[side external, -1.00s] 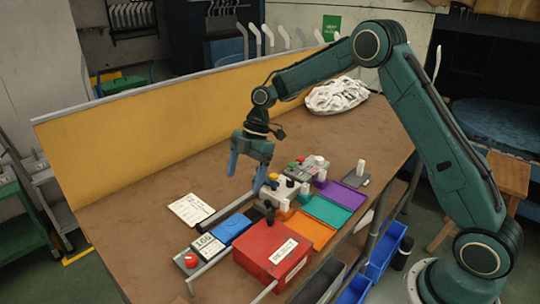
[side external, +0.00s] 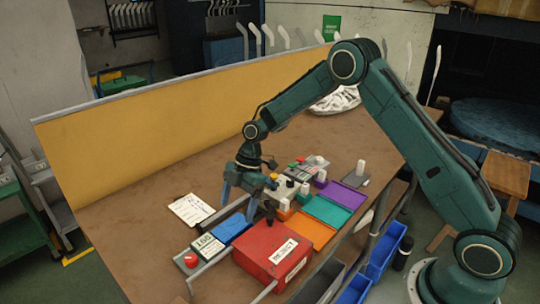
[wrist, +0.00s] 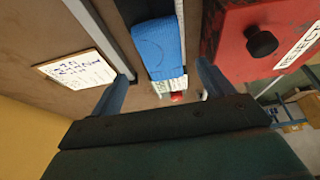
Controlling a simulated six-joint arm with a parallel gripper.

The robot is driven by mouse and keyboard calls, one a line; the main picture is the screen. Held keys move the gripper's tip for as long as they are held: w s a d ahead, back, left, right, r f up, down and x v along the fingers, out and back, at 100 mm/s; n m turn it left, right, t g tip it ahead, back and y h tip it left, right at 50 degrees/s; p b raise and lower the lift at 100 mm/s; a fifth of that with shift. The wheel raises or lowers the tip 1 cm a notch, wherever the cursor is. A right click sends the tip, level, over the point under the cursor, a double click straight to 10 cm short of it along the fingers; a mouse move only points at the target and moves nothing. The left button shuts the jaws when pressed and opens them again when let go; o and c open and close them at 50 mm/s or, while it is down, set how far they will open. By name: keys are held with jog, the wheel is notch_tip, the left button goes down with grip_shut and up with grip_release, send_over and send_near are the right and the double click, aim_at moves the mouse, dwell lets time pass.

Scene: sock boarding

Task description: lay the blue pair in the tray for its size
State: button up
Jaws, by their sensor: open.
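The blue pair (side external: 229,230) is a flat folded blue bundle lying in a narrow lane between grey rails near the table's front left. In the wrist view the blue pair (wrist: 160,48) lies ahead of the jaws, between the lines of the two fingers. My gripper (side external: 238,208) is open and empty, pointing down just behind and above the pair. Its blue fingers also show in the wrist view (wrist: 164,76), spread apart. The orange tray (side external: 310,231), teal tray (side external: 327,210) and purple tray (side external: 343,195) lie to the right. Their size marks cannot be read.
A red reject box (side external: 270,245) stands close right of the pair. A number display (side external: 207,246) and red button (side external: 191,260) sit at its front left. A handwritten card (side external: 191,209) lies left. Small blocks and posts crowd behind the trays. The table's left rear is clear.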

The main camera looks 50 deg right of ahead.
aim_at(233, 225)
jog(key=shift+x, duration=2.6)
jog(key=shift+s, duration=0.15)
jog(key=c, duration=1.2)
jog(key=shift+o, duration=0.2)
jog(key=shift+r, duration=0.2)
notch_tip(233, 225, up, 20)
jog(key=shift+f, duration=0.2)
